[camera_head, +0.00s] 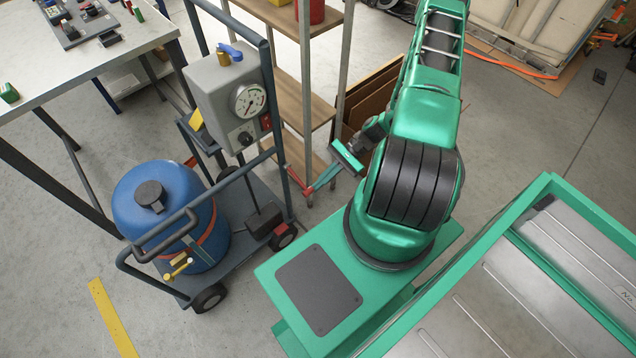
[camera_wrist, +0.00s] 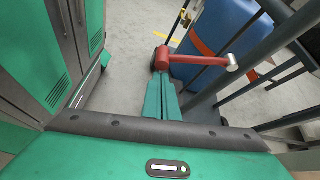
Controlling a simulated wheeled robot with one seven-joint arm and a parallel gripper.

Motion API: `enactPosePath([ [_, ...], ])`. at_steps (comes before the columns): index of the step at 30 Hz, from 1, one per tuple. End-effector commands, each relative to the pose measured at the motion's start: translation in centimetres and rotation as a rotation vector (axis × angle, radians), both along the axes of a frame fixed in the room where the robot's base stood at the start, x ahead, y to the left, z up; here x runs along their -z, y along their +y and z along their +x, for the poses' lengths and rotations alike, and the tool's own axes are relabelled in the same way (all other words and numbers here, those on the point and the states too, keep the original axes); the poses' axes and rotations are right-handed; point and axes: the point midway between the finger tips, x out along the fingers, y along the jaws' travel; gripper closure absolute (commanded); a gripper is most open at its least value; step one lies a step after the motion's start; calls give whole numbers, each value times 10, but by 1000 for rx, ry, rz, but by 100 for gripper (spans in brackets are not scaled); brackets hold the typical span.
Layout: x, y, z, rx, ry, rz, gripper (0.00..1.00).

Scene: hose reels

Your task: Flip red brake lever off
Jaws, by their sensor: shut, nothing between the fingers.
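The red brake lever (camera_wrist: 198,60) shows in the wrist view, with a round red hub at its left end and an arm reaching right to a silver tip. In the head view the red lever (camera_head: 296,178) is small, beside the cart's right post. My gripper (camera_wrist: 161,78) has its two green fingers together, with nothing between them. The fingertips appear just below the hub in the wrist view; I cannot tell whether they touch it. In the head view my gripper (camera_head: 312,189) is low, at the right side of the cart.
The cart (camera_head: 258,190) carries a blue tank (camera_head: 165,215) and a grey gauge box (camera_head: 222,95). A wooden shelf rack (camera_head: 290,95) stands behind my gripper. A worktable (camera_head: 90,45) is at upper left. Green cabinets (camera_wrist: 50,60) stand at left in the wrist view.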

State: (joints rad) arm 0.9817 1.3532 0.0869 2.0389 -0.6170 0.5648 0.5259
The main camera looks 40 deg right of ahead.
Motion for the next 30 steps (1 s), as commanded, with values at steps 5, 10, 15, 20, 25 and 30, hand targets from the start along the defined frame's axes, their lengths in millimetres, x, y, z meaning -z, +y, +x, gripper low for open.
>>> enactPosePath([
  [5, 12, 0, 2, -4, 1, 3, 100],
  [10, 34, -1, 5, -7, 3, 2, 100],
  [15, 31, -19, 7, -7, 1, -3, 100],
  [20, 17, -42, 8, -9, -1, -4, 100],
  [25, 3, -66, 8, -8, 0, -3, 100],
  [30, -7, -82, 8, -11, 2, -2, 100],
])
